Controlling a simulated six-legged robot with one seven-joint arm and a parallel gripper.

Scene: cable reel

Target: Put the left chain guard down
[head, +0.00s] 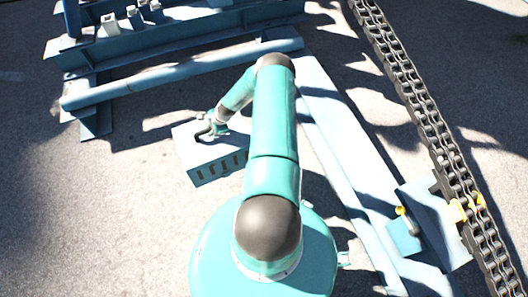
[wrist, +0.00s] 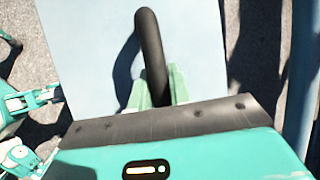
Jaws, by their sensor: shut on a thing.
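The left chain guard is a pale blue metal box (head: 190,145) with dark slots along its near side, in the middle of the head view, left of my arm. In the wrist view its flat pale top (wrist: 90,60) fills much of the picture, with a dark curved handle (wrist: 150,50) rising from it. My gripper (head: 217,126) is shut on that handle; its green fingers (wrist: 158,88) show on both sides of the bar. The guard is over the pavement. I cannot tell whether its underside touches the ground.
A blue steel frame (head: 180,75) with a long tube lies behind the guard. A blue beam (head: 345,140) runs down the right, beside a heavy chain (head: 425,110). A blue bracket (head: 435,220) with yellow parts stands by the chain. Pavement (head: 90,210) at left is clear.

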